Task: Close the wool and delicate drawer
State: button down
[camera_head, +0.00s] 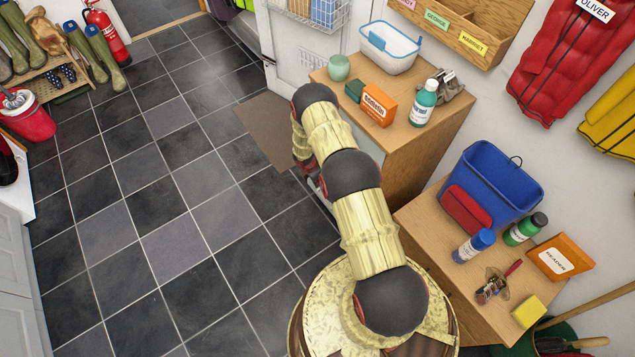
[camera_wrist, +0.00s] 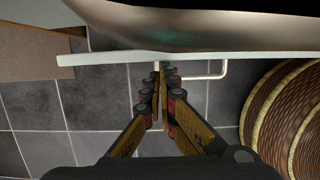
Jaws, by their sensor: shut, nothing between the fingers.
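In the wrist view, a pale drawer front (camera_wrist: 110,59) runs across the picture, seen edge-on from above. A metal bar handle (camera_wrist: 222,70) sticks out from it toward me. My gripper (camera_wrist: 160,72) is shut and empty. No label is readable.
In the head view, the wood-topped cabinet (camera_head: 440,110) carries a green cup (camera_head: 339,68), a white tub (camera_head: 390,46), an orange box (camera_head: 378,104) and a teal-labelled bottle (camera_head: 424,103). A lower bench (camera_head: 424,222) holds a blue bucket (camera_head: 490,185). The tiled floor (camera_head: 150,200) at left is clear.

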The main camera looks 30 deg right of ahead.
jog(key=a+r+p, duration=0.3)
jog(key=a+r, duration=0.3)
jog(key=r, duration=0.4)
jog(key=s+a+n+p, duration=0.2)
jog(key=s+p, duration=0.1)
jog(key=s, duration=0.3)
jog(key=s+f+h+p, duration=0.1)
jog(key=s+p, duration=0.1)
jog(key=s, duration=0.7)
jog(key=w+d+f+m+b, duration=0.1)
jog(key=d+f+m+b, duration=0.1)
jog(key=d+f+b, duration=0.3)
jog(key=shift+d+f+h, duration=0.3)
jog(key=shift+d+f, duration=1.05)
jog(key=shift+f, duration=0.85)
